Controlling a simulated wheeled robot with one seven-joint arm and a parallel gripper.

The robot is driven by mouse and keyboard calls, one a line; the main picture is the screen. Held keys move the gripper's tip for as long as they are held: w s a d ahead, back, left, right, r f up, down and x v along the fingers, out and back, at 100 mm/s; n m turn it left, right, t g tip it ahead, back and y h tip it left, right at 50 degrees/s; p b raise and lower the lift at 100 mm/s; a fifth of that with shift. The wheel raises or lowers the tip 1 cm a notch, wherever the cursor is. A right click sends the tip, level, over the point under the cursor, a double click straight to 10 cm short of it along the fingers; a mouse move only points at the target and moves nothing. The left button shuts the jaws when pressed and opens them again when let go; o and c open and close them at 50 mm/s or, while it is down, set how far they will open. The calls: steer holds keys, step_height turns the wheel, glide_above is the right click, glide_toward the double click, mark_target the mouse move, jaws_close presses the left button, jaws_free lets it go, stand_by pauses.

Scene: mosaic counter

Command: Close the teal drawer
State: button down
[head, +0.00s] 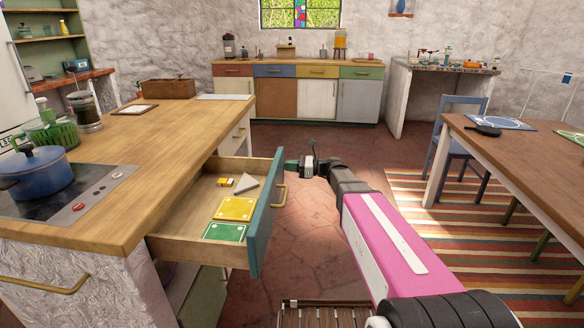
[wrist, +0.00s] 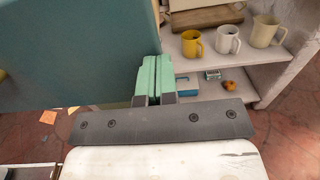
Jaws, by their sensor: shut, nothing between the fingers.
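Inside lie a small yellow box, a grey wedge-shaped piece, a yellow flat item (head: 235,208) and a green flat item (head: 225,231). My gripper (head: 289,165) is by the far end of the drawer front, with its green fingers shut and empty. In the wrist view the shut fingers (wrist: 152,62) overlap the right edge of the teal front (wrist: 75,50). I cannot tell whether they touch it.
A blue pot (head: 36,172) stands on the cooktop at the left. The wrist view shows an open shelf (wrist: 225,68) with several mugs. A dining table (head: 530,160) and blue chair (head: 458,125) stand at the right.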

mark_target(222, 162)
steer(key=a, duration=0.9)
steer(key=w+a, duration=0.1)
steer(key=a, duration=0.8)
steer(key=w+a, duration=0.1)
steer(key=a, duration=0.8)
steer(key=shift+w+a, duration=0.15)
steer(key=shift+a, duration=0.2)
